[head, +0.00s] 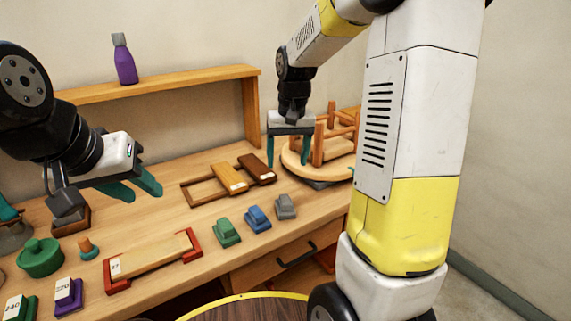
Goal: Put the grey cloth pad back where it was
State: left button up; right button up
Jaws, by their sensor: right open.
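A small grey block-like pad (285,206) lies on the bench at the right end of a row with a blue block (257,218) and a green block (227,232). A dark grey flat edge (321,184) also shows under the round wooden seat (338,168); I cannot tell which of these is cloth. My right gripper (289,162) is open and empty, fingers down, just left of the upturned seat and behind the grey block. My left gripper (145,192) is above the bench at the left, fingers apart and empty.
A purple bottle (124,62) stands on the shelf (165,84). My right arm covers the seat's right side.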

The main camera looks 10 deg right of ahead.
jog(key=s+a+r+t, duration=0.1)
jog(key=s+r, duration=0.3)
jog(key=s, duration=0.6)
jog(key=s+a+r+n+t+y, duration=0.1)
jog(key=s+r+t, duration=0.3)
jog(key=s, duration=0.6)
jog(key=shift+r+y, duration=0.3)
jog(key=shift+r, duration=0.2)
